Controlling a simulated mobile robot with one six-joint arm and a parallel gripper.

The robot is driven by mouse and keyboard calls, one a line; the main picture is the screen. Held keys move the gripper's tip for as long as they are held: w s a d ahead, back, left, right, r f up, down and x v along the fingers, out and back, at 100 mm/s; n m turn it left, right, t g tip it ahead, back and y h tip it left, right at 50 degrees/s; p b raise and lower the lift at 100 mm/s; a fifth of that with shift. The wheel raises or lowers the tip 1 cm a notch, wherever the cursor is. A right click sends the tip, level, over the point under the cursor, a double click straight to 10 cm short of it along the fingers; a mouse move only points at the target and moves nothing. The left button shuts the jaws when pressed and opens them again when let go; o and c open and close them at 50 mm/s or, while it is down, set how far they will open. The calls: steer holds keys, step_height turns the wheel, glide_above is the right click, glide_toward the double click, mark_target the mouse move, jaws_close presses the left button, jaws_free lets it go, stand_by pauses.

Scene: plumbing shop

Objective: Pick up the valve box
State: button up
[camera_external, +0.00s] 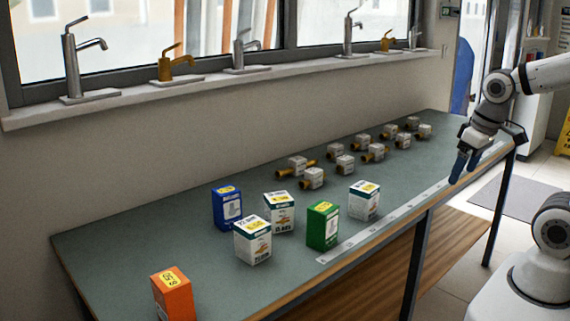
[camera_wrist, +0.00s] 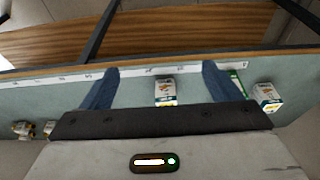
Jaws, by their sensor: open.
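Several cartons stand on the green bench; their print is too small to tell which is the valve box. In the external view they are a blue box (camera_external: 227,207), a front white box (camera_external: 253,240), a middle white box (camera_external: 279,212), a green box (camera_external: 323,226), a right white box (camera_external: 364,200) and an orange box (camera_external: 173,295). My gripper (camera_external: 462,166) is open and empty at the bench's right end, apart from them. In the wrist view, one white box (camera_wrist: 165,92) shows between the fingers; the green box (camera_wrist: 238,84) is partly hidden by the right finger.
Several brass-and-grey fittings (camera_external: 313,178) lie along the back of the bench (camera_external: 120,240); some show in the wrist view (camera_wrist: 22,130). A ruler strip (camera_external: 385,226) runs along the front edge. Taps (camera_external: 77,60) stand on the windowsill (camera_external: 200,82). The bench between boxes and gripper is mostly clear.

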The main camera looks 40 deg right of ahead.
steer(key=w+a+r, duration=0.1)
steer(key=w+a, duration=0.2)
steer(key=w, duration=0.3)
steer(key=w+a, duration=0.3)
steer(key=w, duration=0.3)
steer(key=t+b, duration=0.1)
steer(key=b, duration=0.1)
glide_toward(253, 226)
steer(key=x, duration=0.6)
steer(key=shift+d+f, duration=0.2)
steer(key=shift+d, duration=0.15)
steer(key=shift+w+a+f, duration=0.1)
steer(key=shift+a+f, duration=0.05)
steer(key=shift+a, duration=0.1)
steer(key=shift+w+f, duration=0.15)
steer(key=shift+f, duration=0.2)
steer(key=p+x, duration=0.2)
steer(key=x, duration=0.5)
steer(key=shift+w+d+r, duration=0.1)
steer(key=shift+w+d, duration=0.05)
steer(key=shift+t, duration=0.3)
steer(key=shift+c, duration=0.2)
